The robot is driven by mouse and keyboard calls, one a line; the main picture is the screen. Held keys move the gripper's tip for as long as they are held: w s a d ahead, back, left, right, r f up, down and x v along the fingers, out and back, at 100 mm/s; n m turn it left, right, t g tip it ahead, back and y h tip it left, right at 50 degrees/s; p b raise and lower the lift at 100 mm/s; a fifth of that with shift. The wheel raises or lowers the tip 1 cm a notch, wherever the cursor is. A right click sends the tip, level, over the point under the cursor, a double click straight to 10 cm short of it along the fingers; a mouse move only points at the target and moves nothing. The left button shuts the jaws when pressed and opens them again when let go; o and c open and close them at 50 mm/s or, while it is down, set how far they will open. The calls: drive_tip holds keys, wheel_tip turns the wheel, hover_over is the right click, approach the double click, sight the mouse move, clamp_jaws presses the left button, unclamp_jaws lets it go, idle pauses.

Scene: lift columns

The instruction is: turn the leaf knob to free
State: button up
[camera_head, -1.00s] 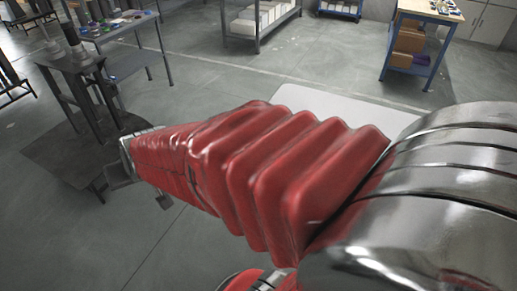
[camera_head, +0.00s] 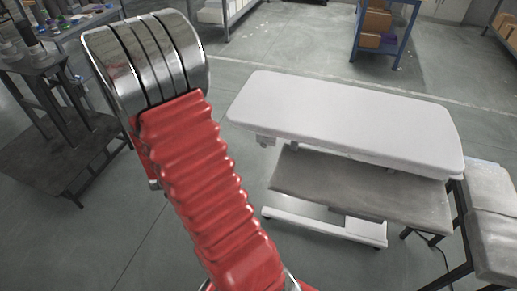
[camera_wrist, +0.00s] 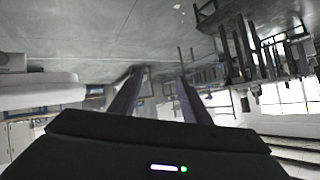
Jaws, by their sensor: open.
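A white rounded tabletop (camera_head: 345,115) stands right of centre in the head view. A small grey fitting (camera_head: 265,141) sits under its left front edge; I cannot tell whether it is the leaf knob. A grey panel (camera_head: 360,185) lies lower, under the front of the white top; I cannot tell whether it is the leaf. My gripper (camera_wrist: 161,76) shows in the wrist view with its two dark fingers apart and nothing between them. It is well away from any surface there. The head view shows only my red and silver arm, not the gripper.
A dark table (camera_head: 35,65) with items on it stands at the left. A grey padded bench (camera_head: 492,195) stands at the right, close to the white table. A blue shelf (camera_head: 385,30) with boxes is behind. Open floor lies left of the white table.

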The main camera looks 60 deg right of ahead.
drive_tip(key=s+d+f+m+g+h, duration=0.1)
drive_tip(key=s+d+f+m+h, duration=0.1)
drive_tip(key=s+d+f+h, duration=0.25)
drive_tip(key=m+g+h, duration=0.2)
drive_tip(key=g+h, duration=0.3)
drive_tip(key=h, duration=0.1)
approach(264, 146)
drive_tip(key=a, duration=0.6)
drive_tip(key=shift+s+d+r+y, duration=0.15)
drive_tip(key=shift+s+r+y, duration=0.15)
drive_tip(key=shift+s, duration=0.1)
drive_tip(key=d, duration=0.4)
drive_tip(key=w+d, duration=0.1)
drive_tip(key=d, duration=0.4)
drive_tip(key=w+d, duration=0.1)
drive_tip(key=d, duration=0.3)
drive_tip(key=shift+w+d, duration=0.1)
drive_tip(key=shift+d, duration=0.25)
drive_tip(key=shift+c, duration=0.3)
